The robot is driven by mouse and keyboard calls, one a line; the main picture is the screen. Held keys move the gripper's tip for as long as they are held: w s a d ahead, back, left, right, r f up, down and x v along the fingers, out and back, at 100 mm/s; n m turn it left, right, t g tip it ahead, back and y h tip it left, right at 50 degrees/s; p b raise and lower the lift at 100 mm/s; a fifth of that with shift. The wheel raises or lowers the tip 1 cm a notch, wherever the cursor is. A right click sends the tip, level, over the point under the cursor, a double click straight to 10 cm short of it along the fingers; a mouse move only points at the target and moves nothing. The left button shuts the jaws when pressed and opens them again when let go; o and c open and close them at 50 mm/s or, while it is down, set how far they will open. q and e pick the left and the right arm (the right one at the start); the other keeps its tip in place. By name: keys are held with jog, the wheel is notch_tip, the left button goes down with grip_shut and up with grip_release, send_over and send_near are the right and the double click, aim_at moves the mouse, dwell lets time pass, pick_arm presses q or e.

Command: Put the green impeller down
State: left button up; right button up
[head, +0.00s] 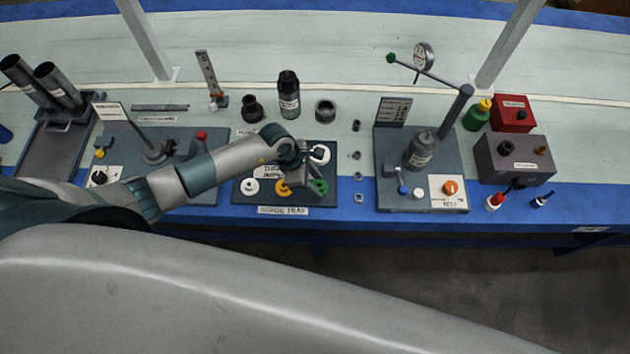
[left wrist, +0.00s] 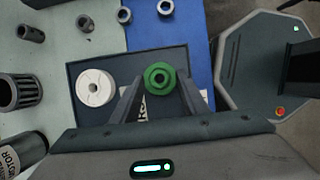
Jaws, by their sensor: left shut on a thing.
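The green impeller (head: 319,187) is at the front right part of the dark tray (head: 246,203) in the head view. In the left wrist view the green impeller (left wrist: 160,76) sits between the fingertips of my left gripper (left wrist: 161,84), which is shut on it. The left gripper (head: 305,178) comes down over the tray from the left in the head view. I cannot tell whether the impeller touches the tray or hangs just above it. The right gripper is not in view.
A white impeller (left wrist: 95,87) lies beside the green one; another white one (head: 250,186) and a yellow one (head: 283,187) are at the tray's front. Several small nuts stand right of the tray, then a test stand (head: 420,196).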

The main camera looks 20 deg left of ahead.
pick_arm(q)
jog(key=shift+f, duration=0.25)
jog(key=shift+f, duration=0.1)
jog(key=o, duration=1.3)
